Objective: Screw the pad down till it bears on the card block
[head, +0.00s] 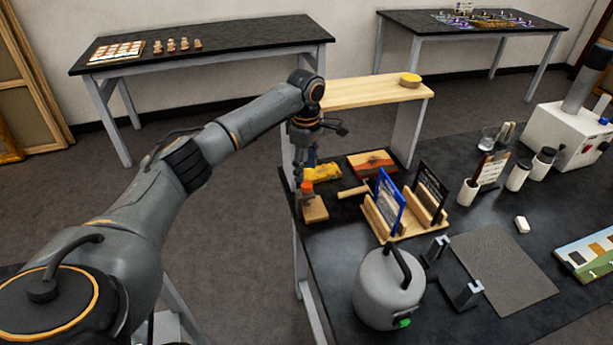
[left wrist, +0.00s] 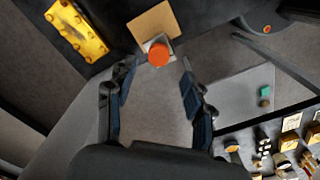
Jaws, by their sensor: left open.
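An orange round knob (head: 306,187) stands at the left edge of the dark table, over a tan card block (head: 315,211). In the left wrist view the knob (left wrist: 158,54) sits on a pale metal part, with the card block (left wrist: 153,24) partly under it. The pad is hidden beneath the knob, so I cannot tell whether it touches the block. My left gripper (left wrist: 158,82) is open and empty. Its fingertips are either side of the knob and just short of it in the picture, not touching it. My right gripper is not in view.
A yellow gilt piece (head: 322,172) lies just behind the knob. A wooden mallet (head: 353,191), a wooden rack (head: 405,222) with upright cards and a grey vessel (head: 388,290) stand to the right. A grey mat (head: 503,268) lies bare.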

